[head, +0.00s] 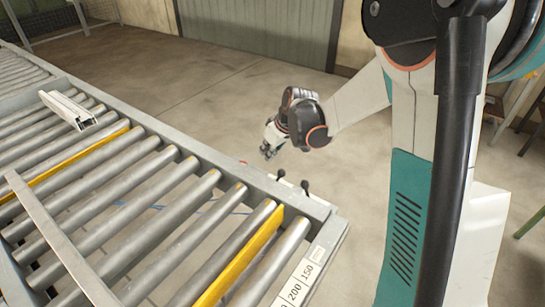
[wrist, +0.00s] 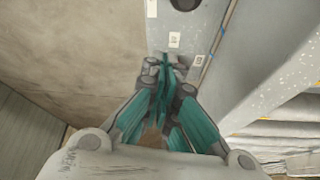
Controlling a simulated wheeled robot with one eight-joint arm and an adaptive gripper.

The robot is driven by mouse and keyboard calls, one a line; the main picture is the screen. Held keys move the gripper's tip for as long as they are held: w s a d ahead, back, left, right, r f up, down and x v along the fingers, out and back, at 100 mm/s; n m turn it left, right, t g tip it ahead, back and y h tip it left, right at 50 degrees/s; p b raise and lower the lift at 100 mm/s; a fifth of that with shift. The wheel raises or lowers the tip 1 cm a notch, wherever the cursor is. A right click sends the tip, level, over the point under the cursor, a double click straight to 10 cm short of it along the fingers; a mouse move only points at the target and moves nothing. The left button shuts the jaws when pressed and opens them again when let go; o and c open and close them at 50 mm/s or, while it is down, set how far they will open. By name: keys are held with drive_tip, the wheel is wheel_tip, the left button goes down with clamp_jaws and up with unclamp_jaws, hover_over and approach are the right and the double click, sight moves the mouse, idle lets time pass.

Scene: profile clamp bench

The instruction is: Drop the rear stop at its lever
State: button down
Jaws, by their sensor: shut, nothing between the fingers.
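Two yellow stop bars lie between the rollers in the head view: a farther one (head: 70,165) and a nearer one (head: 240,262). I cannot tell for certain which is the rear stop. Two short levers with black knobs, one on the left (head: 280,174) and one on the right (head: 305,186), stand on the bench's side rail near its corner. My gripper (head: 267,152) is beyond that rail, a little above and left of the levers in the picture, apart from them. In the wrist view its teal fingers (wrist: 166,70) are together and empty.
A white profile (head: 68,109) lies on the rollers at the left. A grey bar (head: 58,238) crosses the rollers. A number strip (head: 298,287) is at the near end. The wrist view shows a grey panel (wrist: 215,85) with small labels. The floor beyond the bench is clear.

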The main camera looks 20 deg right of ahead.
drive_tip(key=s+p+v, duration=0.1)
drive_tip(key=p+v, duration=0.1)
drive_tip(key=v, duration=0.7)
drive_tip(key=shift+d, duration=0.2)
drive_tip(key=shift+s, duration=0.1)
drive_tip(key=s+a+r+m+t+h+b, duration=0.1)
drive_tip(key=s+a+m+b, duration=0.1)
drive_tip(key=s, duration=1)
drive_tip(key=s+a+r+m+t+h+b, duration=0.1)
drive_tip(key=s+a+r+m+b, duration=0.1)
drive_tip(key=s, duration=1.1)
drive_tip(key=shift+a+m+t+b, duration=0.25)
drive_tip(key=shift+m+t+b, duration=0.05)
drive_tip(key=shift+m, duration=0.2)
